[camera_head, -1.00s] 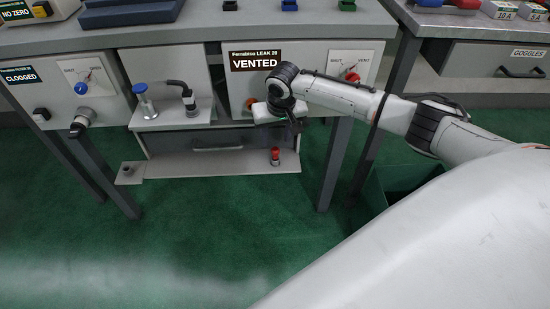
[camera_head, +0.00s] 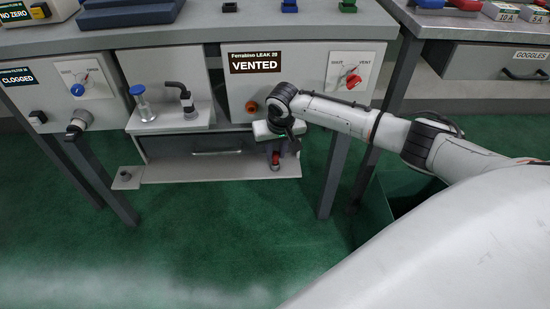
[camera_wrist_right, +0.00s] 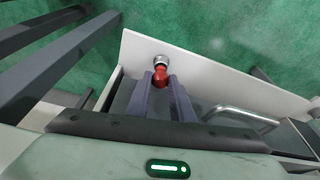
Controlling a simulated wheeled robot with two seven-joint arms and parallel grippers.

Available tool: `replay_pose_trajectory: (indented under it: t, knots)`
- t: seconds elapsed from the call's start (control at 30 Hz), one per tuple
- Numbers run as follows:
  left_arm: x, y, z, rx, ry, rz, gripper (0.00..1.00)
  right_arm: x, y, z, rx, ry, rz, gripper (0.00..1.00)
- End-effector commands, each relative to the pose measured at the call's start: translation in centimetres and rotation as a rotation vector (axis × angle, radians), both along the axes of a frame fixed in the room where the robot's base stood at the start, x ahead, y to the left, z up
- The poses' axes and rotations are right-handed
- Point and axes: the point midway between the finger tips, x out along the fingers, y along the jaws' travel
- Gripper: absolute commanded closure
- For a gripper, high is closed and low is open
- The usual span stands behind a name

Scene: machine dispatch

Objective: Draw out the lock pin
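The lock pin has a red round knob (camera_wrist_right: 160,77) on a metal collar (camera_wrist_right: 160,62), set in the low grey ledge (camera_head: 215,172) in front of a drawer. In the head view the pin (camera_head: 275,166) shows at the ledge's right end, partly covered by my gripper. My right gripper (camera_head: 277,152) points down over it. In the right wrist view its two fingers (camera_wrist_right: 160,84) are apart, one on each side of the red knob. I cannot tell whether they touch it. My left gripper is not in view.
The drawer (camera_head: 200,143) with its metal handle (camera_wrist_right: 240,114) lies behind the ledge. Table legs (camera_head: 334,168) stand on both sides. A panel marked VENTED (camera_head: 300,85) with a red knob (camera_head: 353,81) is above. Green floor in front is clear.

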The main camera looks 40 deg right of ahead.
Motion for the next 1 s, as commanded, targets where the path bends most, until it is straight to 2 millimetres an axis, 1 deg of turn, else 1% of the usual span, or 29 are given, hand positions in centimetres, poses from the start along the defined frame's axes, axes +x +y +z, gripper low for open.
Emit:
replay_pose_trajectory:
  t: [0.17, 0.4, 0.73, 1.0]
  knots:
    - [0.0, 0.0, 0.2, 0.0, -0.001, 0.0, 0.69, 0.0, 0.0, 0.1, 0.0, 0.0, 0.0, 1.0]
    - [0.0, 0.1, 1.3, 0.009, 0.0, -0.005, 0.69, 0.0, 0.0, 1.2, 0.0, 0.0, 0.0, 1.0]
    - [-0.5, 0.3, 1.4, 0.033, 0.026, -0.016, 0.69, 0.0, 0.0, 2.5, 0.0, 0.0, 0.0, 1.0]
    - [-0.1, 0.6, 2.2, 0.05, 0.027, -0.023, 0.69, 0.0, 0.0, 3.6, 0.0, 0.0, -0.001, 1.0]
